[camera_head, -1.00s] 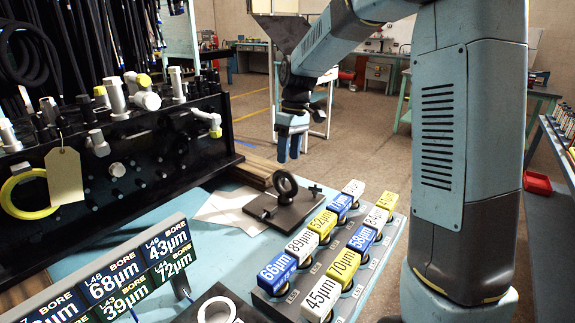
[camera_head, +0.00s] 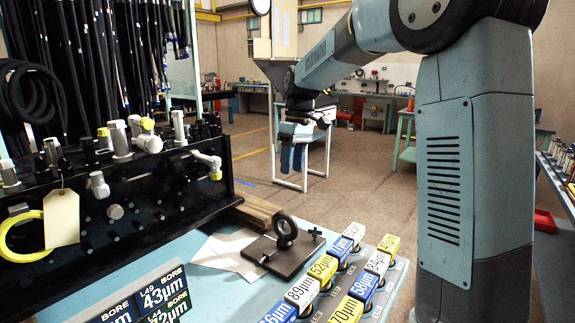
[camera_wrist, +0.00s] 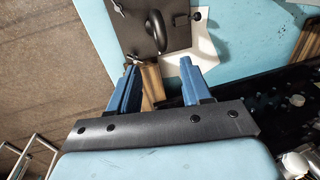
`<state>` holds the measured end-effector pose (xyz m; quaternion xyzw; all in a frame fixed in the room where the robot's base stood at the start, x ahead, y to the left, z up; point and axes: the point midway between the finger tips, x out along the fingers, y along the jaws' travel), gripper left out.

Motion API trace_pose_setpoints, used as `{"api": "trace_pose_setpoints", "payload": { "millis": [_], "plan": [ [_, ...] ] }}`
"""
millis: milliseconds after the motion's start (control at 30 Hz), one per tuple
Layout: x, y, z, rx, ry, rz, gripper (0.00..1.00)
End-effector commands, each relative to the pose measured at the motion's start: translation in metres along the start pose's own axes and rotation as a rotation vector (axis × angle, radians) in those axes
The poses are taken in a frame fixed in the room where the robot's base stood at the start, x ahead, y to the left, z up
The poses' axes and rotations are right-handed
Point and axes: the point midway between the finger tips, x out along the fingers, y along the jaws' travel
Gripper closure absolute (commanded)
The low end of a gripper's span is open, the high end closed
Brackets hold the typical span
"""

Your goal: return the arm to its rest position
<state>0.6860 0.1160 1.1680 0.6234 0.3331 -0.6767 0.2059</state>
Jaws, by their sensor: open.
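My gripper (camera_head: 291,155) hangs beyond the far edge of the blue table, in front of a white-framed stand, with its blue fingers pointing down. In the wrist view its two blue fingers (camera_wrist: 158,82) stand apart with nothing between them. My arm comes in from the upper right and is bent at the elbow. Below the gripper in the wrist view is the dark square plate with an upright ring (camera_wrist: 156,35). The same plate (camera_head: 284,254) lies on the table in the head view, clear of the gripper.
Two rows of numbered blocks (camera_head: 323,269) stand at the table's right part. A black valve rack (camera_head: 120,200) with hoses fills the left. Wooden boards (camera_head: 262,214) lie beside the plate. A white-framed stand (camera_head: 316,184) is behind the gripper. Open floor (camera_head: 365,185) lies beyond.

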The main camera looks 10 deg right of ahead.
Motion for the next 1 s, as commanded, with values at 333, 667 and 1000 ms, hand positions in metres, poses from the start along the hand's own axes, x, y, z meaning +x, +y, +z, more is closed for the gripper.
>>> {"api": "trace_pose_setpoints", "payload": {
  "millis": [333, 667, 1000],
  "plan": [
    [-0.021, -0.027, 0.056, 0.137, 0.063, 0.112, 0.52],
    [-0.031, -0.062, 0.134, 0.33, 0.182, 0.238, 0.52],
    [-0.021, -0.095, 0.213, 0.521, 0.336, 0.328, 0.52]
  ]
}}
